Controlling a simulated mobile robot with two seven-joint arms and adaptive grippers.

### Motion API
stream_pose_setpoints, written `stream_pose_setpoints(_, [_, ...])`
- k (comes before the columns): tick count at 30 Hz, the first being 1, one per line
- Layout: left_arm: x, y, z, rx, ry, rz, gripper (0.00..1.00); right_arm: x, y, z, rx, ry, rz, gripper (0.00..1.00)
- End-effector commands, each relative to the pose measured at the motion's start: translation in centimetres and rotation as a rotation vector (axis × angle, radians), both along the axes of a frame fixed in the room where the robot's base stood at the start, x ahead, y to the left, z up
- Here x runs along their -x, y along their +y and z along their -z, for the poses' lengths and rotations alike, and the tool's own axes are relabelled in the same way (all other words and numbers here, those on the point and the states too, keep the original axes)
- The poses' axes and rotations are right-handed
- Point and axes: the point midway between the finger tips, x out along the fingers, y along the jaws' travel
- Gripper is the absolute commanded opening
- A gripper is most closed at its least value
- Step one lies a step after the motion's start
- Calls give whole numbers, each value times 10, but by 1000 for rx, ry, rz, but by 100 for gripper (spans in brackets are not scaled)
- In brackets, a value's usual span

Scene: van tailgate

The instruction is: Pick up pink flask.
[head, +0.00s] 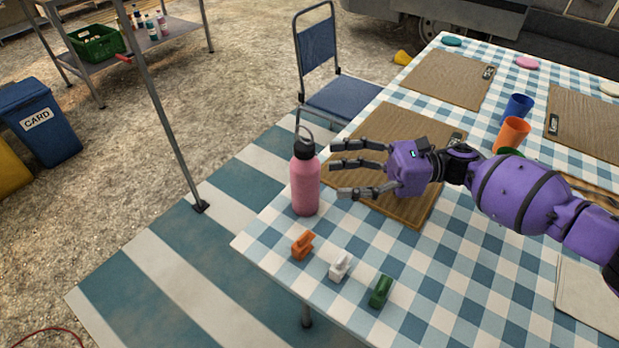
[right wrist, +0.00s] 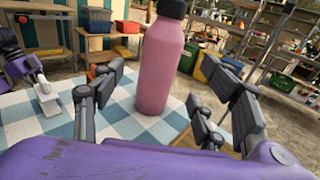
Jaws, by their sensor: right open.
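The pink flask (head: 305,184) stands upright near the left corner of the checked table (head: 262,232). It has a black cap with a grey loop on top. My right gripper (head: 345,168) is open, its fingers pointing left at the flask from the right side. In the right wrist view the flask (right wrist: 161,65) stands ahead between the spread fingers (right wrist: 158,105), and its top is cut off by the frame edge. The fingers do not appear closed on it; whether any fingertip touches it I cannot tell.
Orange (head: 302,245), white (head: 340,266) and green (head: 381,291) clips lie in front of the flask. A wooden board (head: 385,135) lies beneath and behind the gripper. Orange (head: 511,135) and blue (head: 517,107) cups stand farther right. A blue chair (head: 340,98) stands behind the table.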

Motion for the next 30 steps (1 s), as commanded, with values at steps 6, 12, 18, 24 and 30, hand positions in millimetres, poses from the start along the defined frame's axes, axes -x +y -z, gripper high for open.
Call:
stream_pose_setpoints(6, [1, 0, -3, 0, 0, -4, 0, 1, 20, 1, -3, 0, -2, 66])
stream_pose_setpoints(12, [5, 1, -6, -2, 5, -4, 0, 3, 45, -1, -2, 0, -2, 66])
stream_pose_setpoints(18, [3, 1, -10, -3, 1, -2, 0, 5, 72, -1, -3, 2, -1, 66])
stream_pose_setpoints(24, [-2, 0, -10, -2, -7, 2, 0, 5, 78, 0, -1, 2, 1, 66])
stream_pose_setpoints(30, [-7, -2, -10, 1, -16, 5, 0, 5, 78, 0, -2, 3, 1, 55])
